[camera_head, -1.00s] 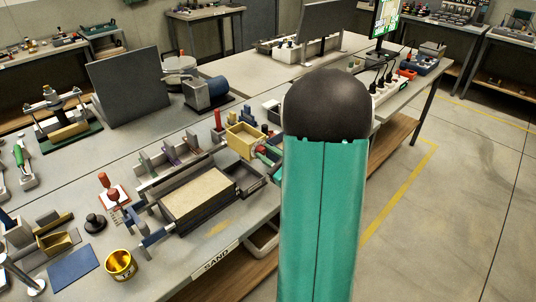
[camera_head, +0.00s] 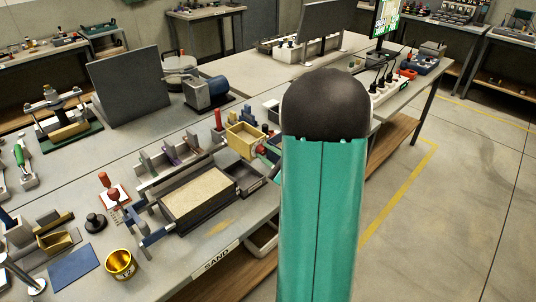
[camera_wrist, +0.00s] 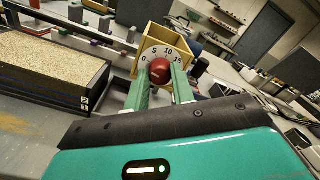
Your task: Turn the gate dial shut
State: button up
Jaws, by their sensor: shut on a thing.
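The gate dial is a round red knob (camera_wrist: 160,72) in front of a pale scale plate (camera_wrist: 165,52) marked 0, 5, 10 and 15, near a yellow box. My gripper (camera_wrist: 161,84) has its two green fingers around the knob and is shut on it. The knob's pointer reading is too small to tell.
The yellow box (camera_head: 233,137) stands behind the dial on the bench. A grey tray (camera_head: 250,186) adjoins the sand tank's right end. A gold cup (camera_head: 121,265), a blue mat (camera_head: 74,271) and a black knob (camera_head: 95,222) lie at the front left. Open floor lies to the right.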

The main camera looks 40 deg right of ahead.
jog(key=o, duration=1)
jog(key=shift+s, duration=0.1)
jog(key=s, duration=1.3)
jog(key=shift+s+d, duration=0.2)
jog(key=shift+s, duration=0.15)
jog(key=w+a+r+n+g+y, duration=0.1)
jog(key=a+r+n+g+y, duration=0.1)
jog(key=a+n+g+y, duration=0.8)
jog(key=w+a+r+n+g+h, duration=0.15)
jog(key=a+n, duration=0.35)
jog(key=a, duration=1.1)
jog(key=s+a+r+n+h, duration=0.1)
jog(key=r+n+h, duration=0.1)
jog(key=n+h, duration=0.1)
jog(key=s+a+r+n+h, duration=0.2)
jog(key=n+h, duration=0.1)
jog(key=n, duration=0.3)
jog(key=s+a+r+n+g+h, duration=0.1)
jog(key=a+r+n+h, duration=0.1)
jog(key=n+h, duration=0.1)
jog(key=shift+s+a+r+n, duration=0.15)
jog(key=shift+a+r+n, duration=0.15)
jog(key=shift+n, duration=0.4)
